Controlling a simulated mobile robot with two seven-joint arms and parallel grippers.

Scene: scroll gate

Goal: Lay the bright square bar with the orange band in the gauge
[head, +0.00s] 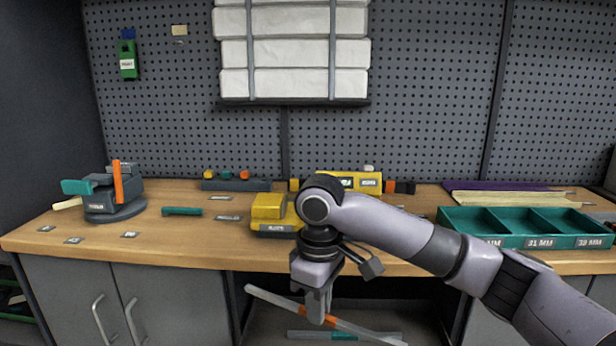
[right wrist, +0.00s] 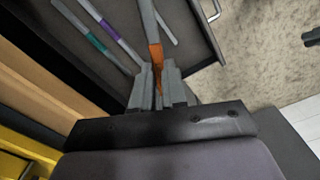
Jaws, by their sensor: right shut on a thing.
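The bright bar with the orange band (head: 268,299) slants down to the right in front of the bench, below its front edge. My right gripper (head: 319,307) points down and is shut on it at the orange band. In the right wrist view the bar (right wrist: 149,22) runs up from between the fingers (right wrist: 158,88), with the orange band at the fingertips. Yellow labelled blocks stand on the bench, one at the front (head: 272,212) and one behind (head: 358,183), partly hidden by my right arm. I cannot tell which is the gauge. My left gripper is not in view.
A drawer or shelf below holds bars with a teal band (right wrist: 97,41) and a purple band (right wrist: 110,30). A teal tray (head: 480,231) with labelled compartments stands at the right. A vise (head: 112,200) stands at the left. The front left bench top is mostly clear.

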